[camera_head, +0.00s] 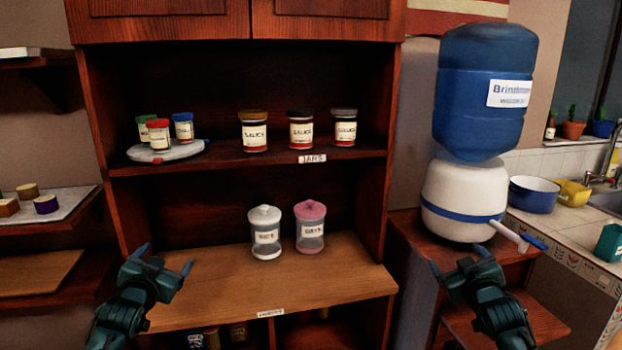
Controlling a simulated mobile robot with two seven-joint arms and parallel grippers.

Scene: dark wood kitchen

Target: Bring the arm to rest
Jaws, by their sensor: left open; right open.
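My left gripper (164,262) is open and empty, in front of the left part of the cabinet's wooden counter (330,278). Its fingers point up and away from me. Neither gripper is seen holding anything. Both arms come in from the bottom of the view.
Two lidded jars, one white (265,232) and one pink (310,227), stand on the counter. The upper shelf (225,162) holds several labelled jars and a round tray (160,153) with small jars. A blue bowl (533,194) stands right of the dispenser.

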